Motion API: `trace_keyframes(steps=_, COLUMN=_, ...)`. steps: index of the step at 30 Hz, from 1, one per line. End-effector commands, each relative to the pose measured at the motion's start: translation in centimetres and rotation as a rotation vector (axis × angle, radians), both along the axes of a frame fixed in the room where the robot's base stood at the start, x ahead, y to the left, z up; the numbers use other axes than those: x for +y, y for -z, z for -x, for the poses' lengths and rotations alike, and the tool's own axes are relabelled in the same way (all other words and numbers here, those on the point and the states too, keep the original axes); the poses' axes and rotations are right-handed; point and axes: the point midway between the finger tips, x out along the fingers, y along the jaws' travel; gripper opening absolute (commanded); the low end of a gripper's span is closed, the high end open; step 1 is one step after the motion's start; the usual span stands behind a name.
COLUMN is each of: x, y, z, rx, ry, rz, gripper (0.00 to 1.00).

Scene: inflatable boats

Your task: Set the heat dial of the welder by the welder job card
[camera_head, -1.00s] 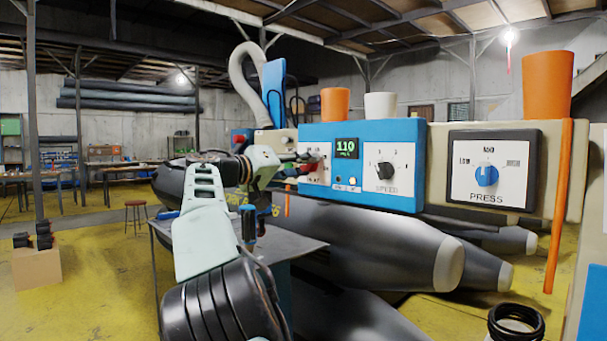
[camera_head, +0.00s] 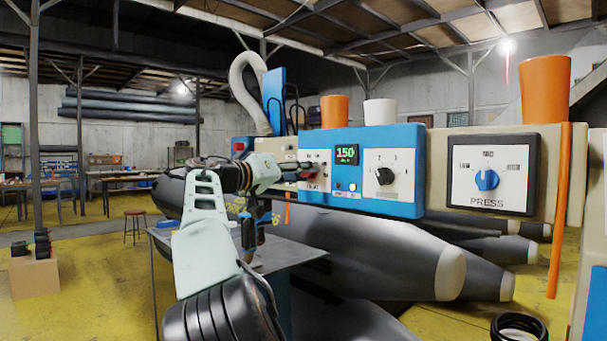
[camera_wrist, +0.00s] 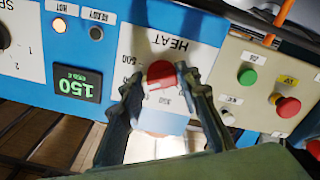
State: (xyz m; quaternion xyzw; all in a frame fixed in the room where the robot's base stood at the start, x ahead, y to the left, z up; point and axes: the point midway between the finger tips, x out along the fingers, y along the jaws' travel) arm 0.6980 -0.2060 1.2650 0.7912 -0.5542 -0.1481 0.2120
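The blue welder (camera_head: 372,200) stands at the middle right in the head view. Its green display (camera_head: 346,154) reads 150, and this reading also shows in the wrist view (camera_wrist: 77,86). The red heat dial (camera_wrist: 161,75) sits under the word HEAT, which is upside down in the wrist view. My gripper (camera_wrist: 160,80) has one finger on each side of the dial and appears closed on it; the fingers partly hide the scale. In the head view my gripper (camera_head: 297,170) reaches the dial from the left. I cannot make out a job card.
The SPEED dial (camera_head: 384,176) is right of the display. Further right is a PRESS panel (camera_head: 490,205) with a blue dial. In the wrist view, a beige panel (camera_wrist: 250,90) with green and red buttons is beside the heat dial. Cups stand on top of the machines.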

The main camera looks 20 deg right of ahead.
Motion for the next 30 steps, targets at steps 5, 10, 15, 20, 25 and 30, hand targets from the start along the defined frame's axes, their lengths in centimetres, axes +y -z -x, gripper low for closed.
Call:
trace_keyframes(steps=5, x=0.0, y=-0.1, z=0.0, rx=0.000, ry=0.000, rz=0.001, gripper=0.47)
trace_keyframes(steps=10, x=0.0, y=0.0, z=0.0, rx=0.000, ry=0.000, rz=0.000, gripper=0.47)
trace_keyframes(steps=15, x=0.5, y=0.0, z=0.1, rx=0.000, ry=-0.001, rz=0.000, gripper=0.47)
trace_keyframes(steps=20, x=2.4, y=0.0, z=0.8, rx=0.000, ry=-0.004, rz=-0.001, gripper=0.47)
trace_keyframes(steps=25, x=5.7, y=0.0, z=2.0, rx=0.000, ry=-0.004, rz=-0.001, gripper=0.47)
trace_keyframes(steps=30, x=8.8, y=0.0, z=3.1, rx=0.000, ry=-0.004, rz=0.000, gripper=0.47)
